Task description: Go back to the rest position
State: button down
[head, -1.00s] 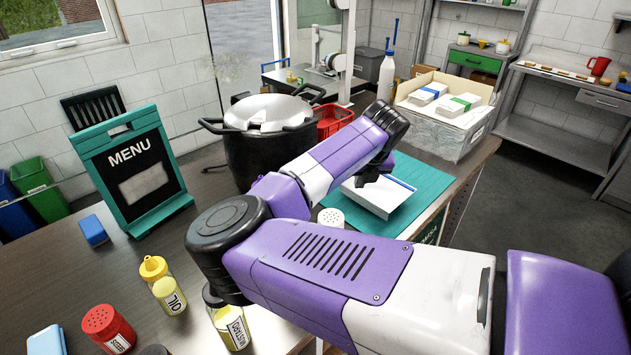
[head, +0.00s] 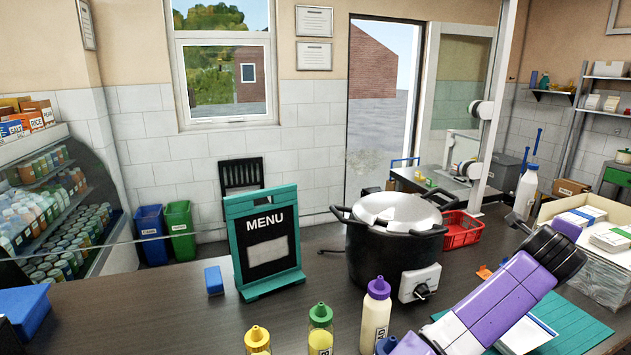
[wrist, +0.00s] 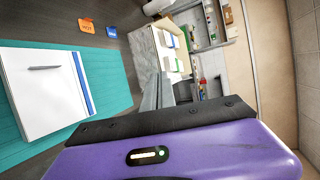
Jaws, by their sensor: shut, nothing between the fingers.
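My gripper (wrist: 158,92) shows in the wrist view as grey fingers close together beyond its purple body. They are shut and hold nothing. In the head view the arm partly covers that mat (head: 580,325) and stack.
A black pot (head: 385,255) with a lid stands mid-counter beside the menu board (head: 265,240). Several sauce bottles (head: 376,315) stand at the front edge. A red basket (head: 461,232) is behind the pot. A box of packs (head: 610,265) is at right. The counter's left part is mostly clear.

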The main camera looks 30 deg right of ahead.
jog(key=w+a+r+n+t+h, duration=0.3)
jog(key=a+r+n+t+h, duration=0.3)
jog(key=r+n, duration=0.55)
jog(key=w+a+f+n+t+y, duration=0.2)
jog(key=a+n+t+y, duration=0.15)
jog(key=a+n, duration=0.3)
jog(key=w+a+f+n+t+y+b, duration=0.1)
jog(key=a+f+n+t+y, duration=0.1)
jog(key=a+n+t, duration=0.35)
jog(key=w+a+f+n+t+y, duration=0.25)
jog(key=a+n, duration=0.35)
jog(key=a, duration=0.3)
jog(key=s+a+f+n+y+b, duration=0.1)
jog(key=s+a+f+n+y, duration=0.35)
jog(key=a+f, duration=0.35)
jog(key=s+a+f+n+y, duration=0.3)
jog(key=a+f+y, duration=0.25)
jog(key=a, duration=0.35)
jog(key=s+a+f+g+y, duration=0.1)
jog(key=s+a+f+g, duration=0.1)
jog(key=s+a+f, duration=0.3)
jog(key=s+a+f+m+g+y+b, duration=0.1)
jog(key=s+a+f+g, duration=0.2)
jog(key=s, duration=1)
jog(key=a+f, duration=0.3)
jog(key=f, duration=0.1)
jog(key=shift+a+f, duration=0.15)
jog(key=shift+a, duration=0.05)
